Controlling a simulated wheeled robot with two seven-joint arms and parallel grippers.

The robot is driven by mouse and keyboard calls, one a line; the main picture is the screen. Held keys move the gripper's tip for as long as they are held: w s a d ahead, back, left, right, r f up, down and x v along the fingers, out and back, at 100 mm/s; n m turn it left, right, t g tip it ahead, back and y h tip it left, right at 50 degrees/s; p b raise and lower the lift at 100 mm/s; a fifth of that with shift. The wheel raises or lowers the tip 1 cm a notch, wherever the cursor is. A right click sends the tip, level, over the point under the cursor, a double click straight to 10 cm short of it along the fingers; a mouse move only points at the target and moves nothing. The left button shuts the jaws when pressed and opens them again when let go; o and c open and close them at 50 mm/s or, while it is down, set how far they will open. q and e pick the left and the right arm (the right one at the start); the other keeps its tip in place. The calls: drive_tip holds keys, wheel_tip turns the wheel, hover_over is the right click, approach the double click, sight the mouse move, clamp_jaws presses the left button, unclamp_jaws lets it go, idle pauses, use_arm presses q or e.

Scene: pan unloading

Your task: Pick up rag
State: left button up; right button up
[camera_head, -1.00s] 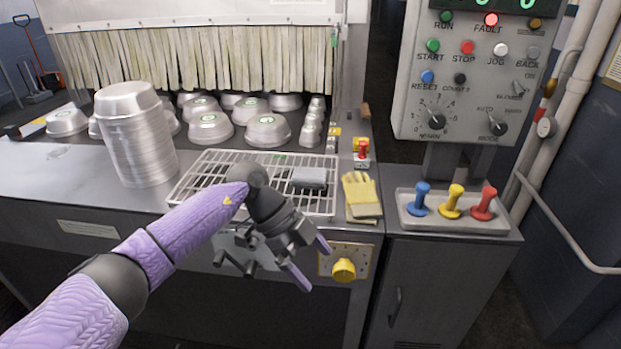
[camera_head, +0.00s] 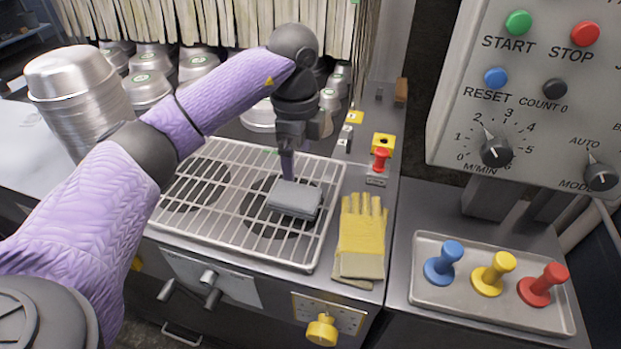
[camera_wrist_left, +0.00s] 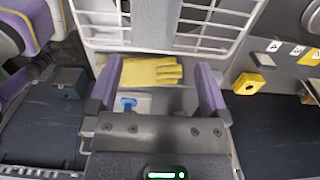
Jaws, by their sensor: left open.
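The rag is a grey folded cloth (camera_head: 295,199) lying flat on the right part of the wire rack (camera_head: 226,232). My left gripper (camera_head: 288,166) points down just behind the rag's far edge in the head view. I cannot tell whether a fingertip touches the rag. In the left wrist view the fingers of my left gripper (camera_wrist_left: 157,84) are spread apart with no rag held between them.
Yellow gloves (camera_head: 361,238) lie right of the rack. A red button on a small base (camera_head: 380,165) stands behind them. A tray (camera_head: 425,292) holds blue, yellow and red knobbed pieces. Stacked metal pans (camera_head: 72,95) stand at the left, with more pans behind the rack.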

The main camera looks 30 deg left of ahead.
sight(295, 194)
use_arm(q)
drive_tip(key=f, duration=0.3)
drive_tip(key=f+b, duration=0.1)
drive_tip(key=f, duration=0.2)
drive_tip(key=s+f+b, duration=0.1)
drive_tip(key=f, duration=0.1)
drive_tip(key=shift+a+f, duration=0.2)
drive_tip(key=shift+f, duration=0.55)
drive_tip(key=shift+w, duration=0.1)
drive_tip(key=c, duration=0.9)
wheel_tip(295, 194, up, 10)
drive_tip(key=shift+f+p, duration=0.25)
drive_tip(key=shift+p, duration=0.85)
drive_tip(key=shift+r, duration=0.3)
use_arm(e)
drive_tip(key=shift+s, duration=0.4)
